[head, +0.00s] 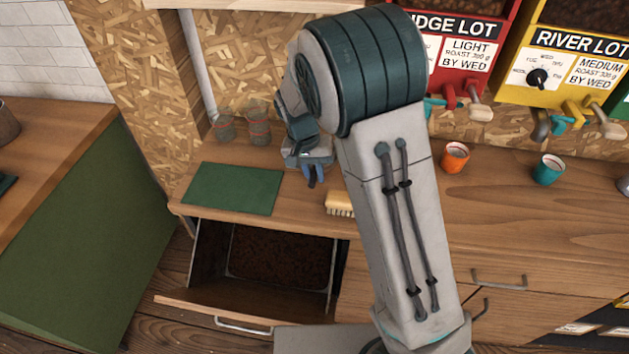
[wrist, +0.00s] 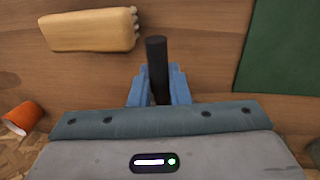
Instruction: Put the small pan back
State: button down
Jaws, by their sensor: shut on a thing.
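My gripper (head: 316,175) is over the wooden counter, to the right of the green mat and left of the brush, partly behind my arm in the head view. In the wrist view my gripper's blue fingers (wrist: 158,88) are closed on a dark rod-like handle (wrist: 156,60). The handle points away from the gripper over bare counter. No pan body shows on this handle, so I cannot tell from the frames that it belongs to the small pan. A grey metal vessel (head: 7,125) is cut off at the left edge of the head view.
A drawer (head: 213,311) stands open below the counter. The green mat (head: 232,189) lies left of the gripper, the brush (head: 340,204) right of it. Glass jars (head: 259,131) stand behind. An orange cup (head: 455,157) and teal cup (head: 548,169) stand right of my arm.

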aim_at(317, 193)
jog(key=shift+f+p, duration=0.4)
jog(key=shift+f, duration=1.6)
jog(key=shift+f, duration=0.1)
jog(key=c, duration=1.4)
grip_release()
jog(key=shift+o, duration=0.2)
notch_tip(317, 193, up, 12)
jog(key=a+b, duration=0.1)
jog(key=a, duration=0.1)
jog(key=s+d+r+t+y, duration=0.2)
jog(key=s+d+r, duration=0.6)
jog(key=s+d, duration=0.2)
jog(key=s+d+n+t, duration=0.1)
jog(key=s+d, duration=0.4)
jog(key=s, duration=0.6)
jog(key=shift+s+d+f+n+t, duration=0.25)
jog(key=shift+s+n+t, duration=0.15)
jog(key=shift+n, duration=0.1)
